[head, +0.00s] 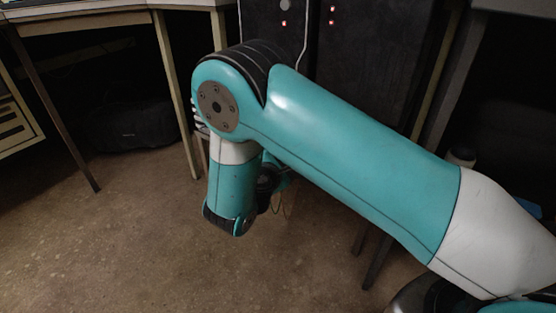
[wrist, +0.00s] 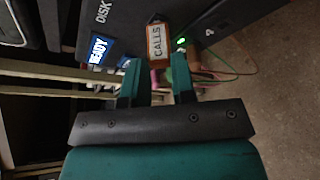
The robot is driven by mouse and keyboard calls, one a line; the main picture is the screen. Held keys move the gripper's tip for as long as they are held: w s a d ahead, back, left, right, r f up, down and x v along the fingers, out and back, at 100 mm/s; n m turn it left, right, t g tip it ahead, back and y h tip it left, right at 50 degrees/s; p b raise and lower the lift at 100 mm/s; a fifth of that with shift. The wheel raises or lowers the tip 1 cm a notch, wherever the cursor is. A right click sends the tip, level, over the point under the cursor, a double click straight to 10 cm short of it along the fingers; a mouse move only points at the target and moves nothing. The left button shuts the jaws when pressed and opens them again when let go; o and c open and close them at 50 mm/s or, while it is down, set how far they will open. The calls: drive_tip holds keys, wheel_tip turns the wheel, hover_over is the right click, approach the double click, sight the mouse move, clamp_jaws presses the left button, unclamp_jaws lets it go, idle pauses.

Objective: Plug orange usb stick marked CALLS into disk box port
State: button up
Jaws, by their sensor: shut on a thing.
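The orange USB stick (wrist: 157,43) has a white label reading CALLS, seen in the wrist view. My gripper (wrist: 154,64) is shut on it, with one teal finger on each side. The stick's far end is against or just in front of the dark disk box (wrist: 125,22), which carries the word DISK and a blue READY label (wrist: 98,50). The port is hidden behind the stick, so I cannot tell whether the stick is in it. In the head view my arm hides the gripper tips and the stick.
A small green light (wrist: 181,41) glows on the box right of the stick. A thin green cable (wrist: 236,72) loops out to the right. In the head view, dark cabinets (head: 370,70) stand behind my arm, with desk legs (head: 175,95) at left. Brown floor (head: 130,240) is open in front.

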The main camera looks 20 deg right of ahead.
drive_tip(key=shift+w+d+p, duration=0.1)
drive_tip(key=shift+d+p, duration=0.15)
drive_tip(key=shift+p, duration=0.05)
idle(0.6)
drive_tip(key=o, duration=1)
drive_tip(key=shift+a, duration=0.15)
drive_tip(key=p+v, duration=0.7)
drive_tip(key=v, duration=1)
